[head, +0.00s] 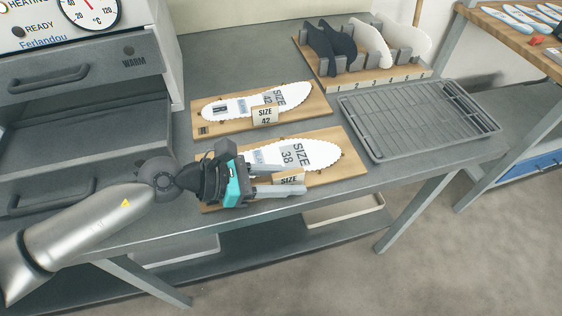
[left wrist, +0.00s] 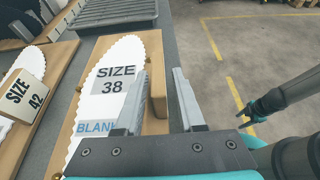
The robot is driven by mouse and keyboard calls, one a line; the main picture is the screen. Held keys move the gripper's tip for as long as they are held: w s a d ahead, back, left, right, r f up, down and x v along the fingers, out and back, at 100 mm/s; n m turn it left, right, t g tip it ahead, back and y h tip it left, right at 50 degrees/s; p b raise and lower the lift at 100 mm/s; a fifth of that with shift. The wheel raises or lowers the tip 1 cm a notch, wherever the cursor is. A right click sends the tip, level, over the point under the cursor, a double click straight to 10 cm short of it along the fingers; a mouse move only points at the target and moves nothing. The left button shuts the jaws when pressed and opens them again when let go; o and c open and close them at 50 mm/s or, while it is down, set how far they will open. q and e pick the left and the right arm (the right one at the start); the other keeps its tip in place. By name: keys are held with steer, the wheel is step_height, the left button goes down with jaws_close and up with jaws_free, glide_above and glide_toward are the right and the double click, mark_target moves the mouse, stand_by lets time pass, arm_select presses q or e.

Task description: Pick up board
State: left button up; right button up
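The size 38 board (head: 345,160) is a wooden board with a white scalloped insole blank marked SIZE 38, lying flat near the table's front edge. It also shows in the left wrist view (left wrist: 66,135). A wooden block (head: 289,179) with a SIZE label stands at its front edge. My left gripper (head: 291,181) is over the board's front edge. Its fingers are open, with the block (left wrist: 157,85) between them in the left wrist view; a gap shows on the right side. A dark arm end, apparently my right gripper (left wrist: 246,112), is at the right; its fingers are unclear.
The size 42 board (head: 225,127) lies just behind. A wooden rack (head: 385,75) with dark and white insoles stands at the back. A grey wire tray (head: 420,118) is at the right. A grey oven with drawers (head: 85,110) is at the left.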

arm_select(q)
jaws_close()
stand_by(1.1)
